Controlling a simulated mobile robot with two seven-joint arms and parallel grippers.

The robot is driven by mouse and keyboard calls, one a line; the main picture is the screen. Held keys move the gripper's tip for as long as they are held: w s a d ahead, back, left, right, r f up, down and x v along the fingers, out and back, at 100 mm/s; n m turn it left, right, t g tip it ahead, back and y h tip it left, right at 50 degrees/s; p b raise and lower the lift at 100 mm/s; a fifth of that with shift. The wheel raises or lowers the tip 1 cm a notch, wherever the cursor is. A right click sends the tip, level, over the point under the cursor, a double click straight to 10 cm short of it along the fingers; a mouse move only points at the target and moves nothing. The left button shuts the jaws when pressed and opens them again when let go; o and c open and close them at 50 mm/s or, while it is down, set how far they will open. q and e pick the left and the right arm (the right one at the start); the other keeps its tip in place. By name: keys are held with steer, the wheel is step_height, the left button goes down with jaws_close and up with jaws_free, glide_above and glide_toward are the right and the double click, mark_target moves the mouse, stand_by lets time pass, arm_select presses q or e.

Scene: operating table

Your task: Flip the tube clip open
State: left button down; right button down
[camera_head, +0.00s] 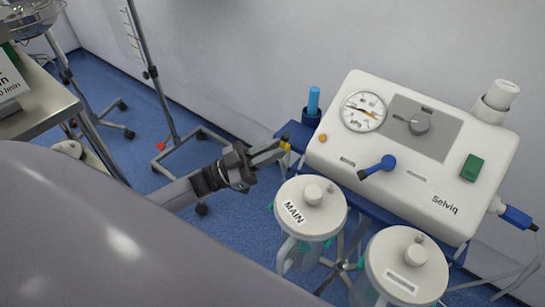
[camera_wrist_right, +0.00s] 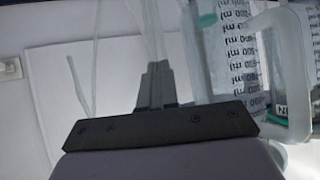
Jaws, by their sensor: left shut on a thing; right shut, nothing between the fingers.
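My left gripper (camera_head: 284,147) reaches in from the left in the head view, beside the suction unit. It is shut on a small yellow piece (camera_head: 285,146) at its fingertips. This may be the tube clip, but it is too small and too covered to tell its state. My right gripper (camera_wrist_right: 157,82) is shut and empty in the right wrist view, and it is not seen in the head view. Thin clear tubes (camera_wrist_right: 153,30) run behind its fingers.
The white suction unit (camera_head: 440,185) has a gauge and knobs. The MAIN canister (camera_head: 321,222) stands below the left gripper, with a second canister (camera_head: 424,258) to its right. A graduated canister with a handle (camera_wrist_right: 294,75) is close right of the right gripper. A metal table (camera_head: 45,105) is at left.

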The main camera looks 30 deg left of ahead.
arm_select(q)
steer(key=n+t, duration=0.1)
steer(key=f+n+t+y+b, duration=0.1)
steer(key=n, duration=0.1)
steer(key=shift+w+a+f+n+t, duration=0.1)
steer(key=shift+a+n+t, duration=0.1)
steer(key=shift+n+t, duration=0.1)
arm_select(e)
steer(key=shift+w+a+r+n+t+y, duration=0.3)
steer(key=shift+w+a+r, duration=0.3)
steer(key=shift+a, duration=0.35)
arm_select(q)
steer(key=shift+d+n, duration=0.1)
steer(key=shift+n, duration=0.2)
arm_select(e)
steer(key=shift+a+r, duration=0.1)
steer(key=shift+r, duration=0.1)
arm_select(q)
steer(key=shift+f, duration=0.1)
steer(key=c, duration=1.2)
jaws_free()
steer(key=shift+o, duration=0.2)
arm_select(e)
steer(key=shift+f, duration=0.15)
